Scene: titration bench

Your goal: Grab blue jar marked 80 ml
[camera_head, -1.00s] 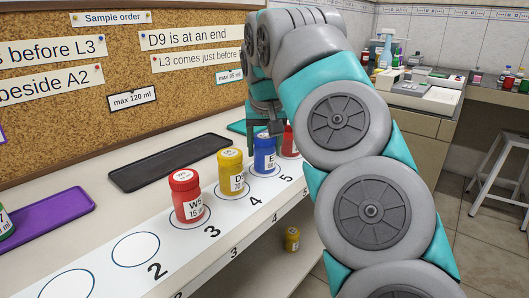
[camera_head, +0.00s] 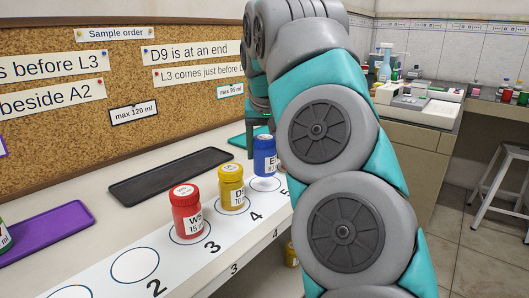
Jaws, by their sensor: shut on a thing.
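The blue jar (camera_head: 264,158) has a white label with a letter that looks like E; the rest is too small to read surely. It is upright, a little above the empty-looking circle (camera_head: 265,185) on the white numbered strip. My gripper (camera_head: 259,133) is at the jar's top and is shut on it, its fingers partly hidden by my arm. A yellow jar (camera_head: 231,187) stands at circle 4 and a red jar (camera_head: 186,212) at circle 3, both left of the blue jar and apart from it.
A black tray (camera_head: 170,177), a purple tray (camera_head: 45,232) and a teal tray (camera_head: 240,140) lie behind the strip. Another yellow jar (camera_head: 291,254) sits below the bench top. My arm hides the strip's right end.

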